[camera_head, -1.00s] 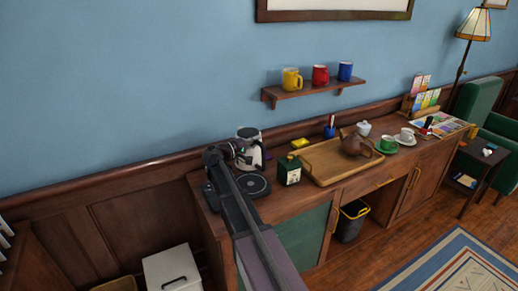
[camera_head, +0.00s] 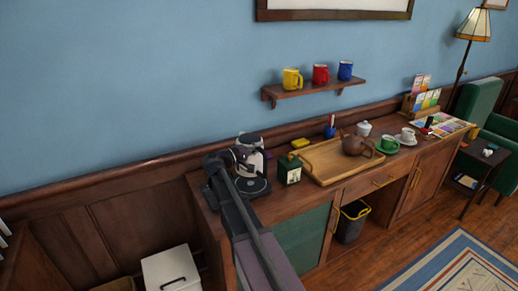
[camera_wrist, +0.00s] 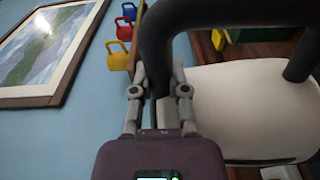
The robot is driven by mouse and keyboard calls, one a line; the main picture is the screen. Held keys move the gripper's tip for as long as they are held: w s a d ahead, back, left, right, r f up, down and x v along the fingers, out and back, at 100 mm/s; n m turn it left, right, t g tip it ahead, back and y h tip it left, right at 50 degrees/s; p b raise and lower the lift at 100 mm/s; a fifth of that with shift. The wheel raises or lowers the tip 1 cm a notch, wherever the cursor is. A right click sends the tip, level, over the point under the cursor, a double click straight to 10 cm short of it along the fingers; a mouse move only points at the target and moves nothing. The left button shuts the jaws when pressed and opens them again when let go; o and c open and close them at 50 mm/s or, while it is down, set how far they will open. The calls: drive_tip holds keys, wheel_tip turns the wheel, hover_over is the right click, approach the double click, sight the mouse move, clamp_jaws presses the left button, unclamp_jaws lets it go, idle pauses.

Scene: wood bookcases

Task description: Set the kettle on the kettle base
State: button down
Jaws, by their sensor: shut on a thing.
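The white kettle (camera_head: 252,160) with a dark top and handle is upright at the left end of the wooden counter. My gripper (camera_head: 236,160) is shut on its black handle, at the kettle's left side. In the wrist view my gripper (camera_wrist: 160,92) has its fingers on either side of the black handle, and the white kettle body (camera_wrist: 245,108) fills the right. The black round kettle base (camera_head: 258,189) lies on the counter just below the kettle in the picture. My arm hides its left part. I cannot tell whether the kettle touches it.
A dark green tin (camera_head: 289,170) stands close right of the base. Further right are a wooden tray (camera_head: 322,176), a brown teapot (camera_head: 356,145) and cups. A wall shelf (camera_head: 315,90) with three mugs hangs above. A white bin (camera_head: 172,270) stands on the floor at left.

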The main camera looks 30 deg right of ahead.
drive_tip(key=b, duration=0.6)
hover_over(257, 172)
drive_tip(key=shift+d+f, duration=0.15)
drive_tip(key=shift+f, duration=2.65)
drive_tip(key=shift+s+f+b, duration=0.1)
drive_tip(key=shift+f+b, duration=0.3)
drive_tip(key=shift+f, duration=0.2)
drive_tip(key=c, duration=0.9)
unclamp_jaws()
drive_tip(key=shift+s+a, duration=0.3)
drive_tip(key=shift+a, duration=1.5)
drive_tip(key=shift+s+a, duration=0.35)
drive_tip(key=shift+a, duration=1.5)
drive_tip(key=shift+s+a, duration=0.3)
drive_tip(key=shift+a, duration=1.5)
